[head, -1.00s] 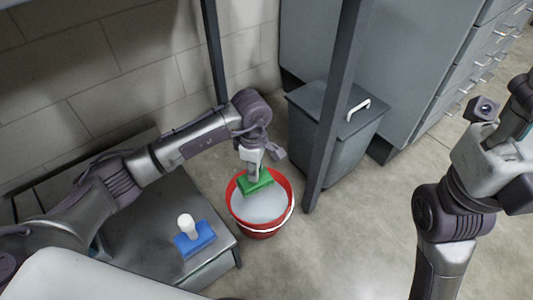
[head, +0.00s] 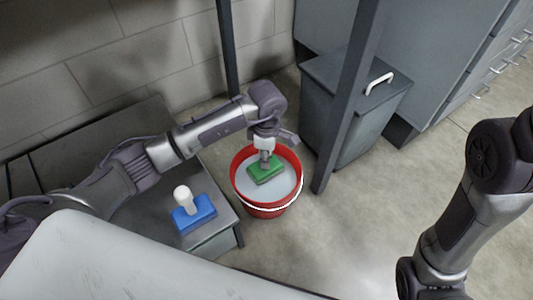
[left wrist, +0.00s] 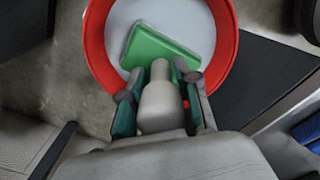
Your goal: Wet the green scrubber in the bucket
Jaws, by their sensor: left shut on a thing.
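The green scrubber (head: 267,170) is inside the rim of the red bucket (head: 267,208), which holds pale grey water (head: 282,187). The scrubber is at or just above the water surface; I cannot tell whether it dips in. My left gripper (head: 265,158) is shut on the scrubber's handle, directly above the green block. In the left wrist view the pale handle (left wrist: 159,100) stands between the fingers of the left gripper (left wrist: 160,88), with the green block (left wrist: 157,50) beyond it inside the bucket's rim (left wrist: 98,50). My right gripper is out of view.
A blue scrubber with a white handle (head: 194,215) stands on the low grey table (head: 120,215) left of the bucket. A dark post (head: 345,125) and a grey lidded bin (head: 345,110) stand right of the bucket. Open floor (head: 360,220) lies at front right.

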